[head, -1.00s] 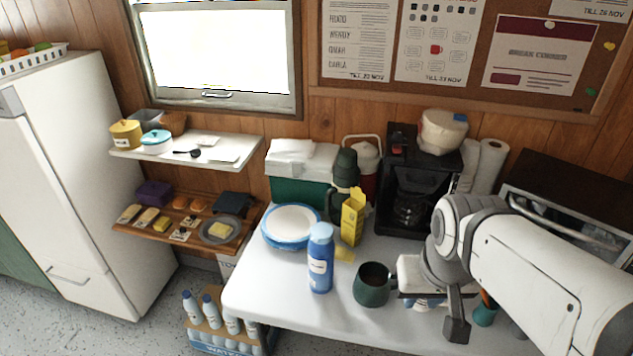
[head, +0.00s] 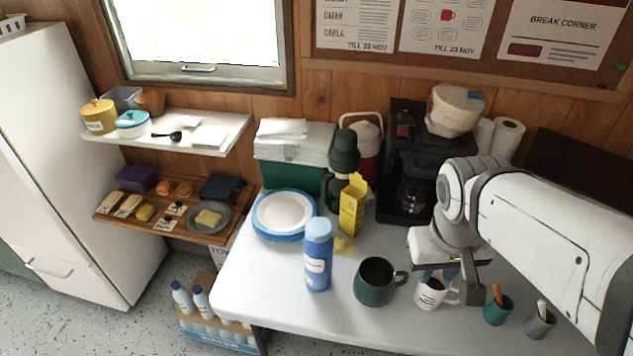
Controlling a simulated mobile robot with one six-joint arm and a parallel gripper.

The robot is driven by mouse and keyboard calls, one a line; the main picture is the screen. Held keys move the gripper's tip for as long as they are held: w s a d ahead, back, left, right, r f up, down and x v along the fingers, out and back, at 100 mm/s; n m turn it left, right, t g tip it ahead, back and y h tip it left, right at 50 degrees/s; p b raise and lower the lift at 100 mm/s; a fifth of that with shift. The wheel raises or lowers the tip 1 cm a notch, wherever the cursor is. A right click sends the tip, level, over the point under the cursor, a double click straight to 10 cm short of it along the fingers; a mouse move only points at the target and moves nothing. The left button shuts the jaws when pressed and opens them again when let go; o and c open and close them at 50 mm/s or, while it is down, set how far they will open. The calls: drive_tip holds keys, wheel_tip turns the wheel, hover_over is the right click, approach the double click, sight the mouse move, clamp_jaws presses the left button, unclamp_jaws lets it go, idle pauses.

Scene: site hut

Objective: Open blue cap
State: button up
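A blue bottle (head: 317,270) with a pale label stands upright on the white table. Its lighter blue cap (head: 318,229) is on top. My gripper (head: 455,278) points down to the right of the bottle, apart from it, over or near a white mug (head: 431,293). One dark finger shows clearly; the other is not clear, so I cannot tell how wide the gripper is. Nothing is seen held in it. A white tub (head: 452,110) on the coffee maker has a small blue part at its upper right.
A dark green mug (head: 376,282) stands between bottle and gripper. A yellow carton (head: 351,207), a green flask (head: 343,165) and blue-rimmed plates (head: 284,214) stand behind the bottle. Teal (head: 497,311) and grey (head: 540,323) cups are at right. The table front left is clear.

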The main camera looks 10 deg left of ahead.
wheel_tip(320, 180, down, 7)
drive_tip(key=w+a+n+h+b, duration=0.1)
drive_tip(key=a+n+h+b, duration=0.25)
drive_tip(key=b, duration=0.35)
drive_tip(key=n+t+h+b, duration=0.4)
drive_tip(key=n+t+b, duration=0.3)
drive_tip(key=t+b, duration=0.85)
approach(318, 229)
drive_tip(key=shift+g, duration=0.75)
drive_tip(key=b+x, duration=0.1)
drive_tip(key=x, duration=0.2)
drive_tip(key=b+x, duration=0.1)
drive_tip(key=shift+w+d+r+b, duration=0.1)
drive_tip(key=shift+w+r+b, duration=0.25)
drive_tip(key=shift+w, duration=0.05)
drive_tip(key=shift+c, duration=0.3)
clamp_jaws()
